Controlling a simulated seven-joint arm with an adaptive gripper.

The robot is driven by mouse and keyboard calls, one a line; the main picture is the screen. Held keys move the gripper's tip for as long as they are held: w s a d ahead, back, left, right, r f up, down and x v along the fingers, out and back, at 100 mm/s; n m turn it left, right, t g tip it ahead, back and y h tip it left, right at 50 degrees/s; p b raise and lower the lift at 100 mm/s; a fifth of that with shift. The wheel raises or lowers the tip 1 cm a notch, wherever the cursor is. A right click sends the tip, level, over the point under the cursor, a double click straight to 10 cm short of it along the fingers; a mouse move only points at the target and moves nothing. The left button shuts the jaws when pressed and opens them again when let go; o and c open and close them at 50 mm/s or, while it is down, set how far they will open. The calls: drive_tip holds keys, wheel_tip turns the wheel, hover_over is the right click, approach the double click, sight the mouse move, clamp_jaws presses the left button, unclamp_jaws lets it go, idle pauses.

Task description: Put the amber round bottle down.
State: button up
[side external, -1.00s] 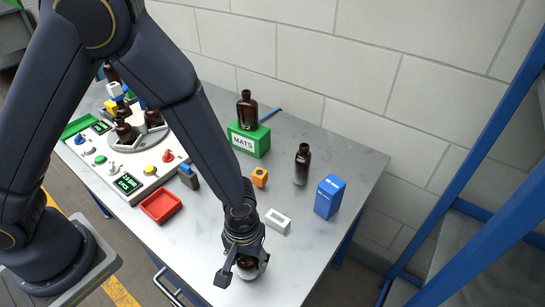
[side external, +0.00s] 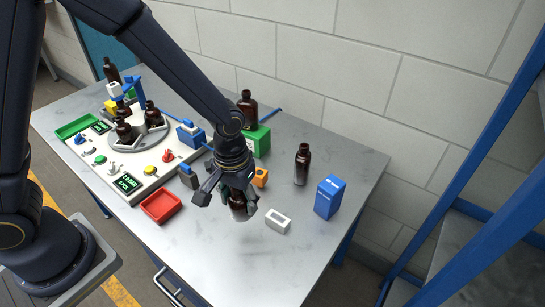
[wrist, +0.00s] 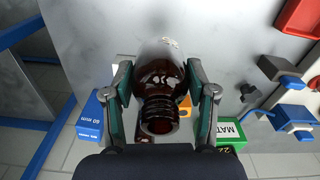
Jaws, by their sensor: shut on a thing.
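The amber round bottle (side external: 239,211) is between the fingers of my gripper (side external: 238,197), over the middle of the grey table. In the wrist view the same bottle (wrist: 160,82) shows its round brown body and open threaded neck, the neck toward the camera. The green-padded fingers of my gripper (wrist: 160,105) are shut on it from both sides. In the side view the gripper hides most of the bottle, and I cannot tell whether its base touches the table.
Close by are a white hollow block (side external: 278,222), an orange block (side external: 260,178) and a red tray (side external: 161,206). A tall amber bottle (side external: 302,165) and blue box (side external: 330,197) stand right. The front table is clear.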

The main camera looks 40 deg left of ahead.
drive_tip(key=w+a+f+n, duration=0.2)
drive_tip(key=w+a+n, duration=0.1)
drive_tip(key=a, duration=1)
drive_tip(key=f, duration=0.7)
drive_tip(key=shift+w+d, duration=0.1)
drive_tip(key=shift+w, duration=0.1)
drive_tip(key=shift+f, duration=0.2)
drive_tip(key=o, duration=1.2)
drive_tip(key=s+r+m+t, duration=0.1)
drive_tip(key=s+r, duration=0.2)
drive_tip(key=r, duration=0.9)
drive_tip(key=s+r+m+t, duration=0.1)
drive_tip(key=s+r, duration=0.1)
drive_tip(key=r, duration=1.1)
drive_tip(key=s+a+r+m+t, duration=0.1)
drive_tip(key=s+r+m+t, duration=0.1)
drive_tip(key=s+r, duration=0.4)
drive_tip(key=s+t, duration=0.1)
drive_tip(key=s, duration=0.3)
drive_tip(key=shift+r+m, duration=0.25)
drive_tip(key=shift+m, duration=0.15)
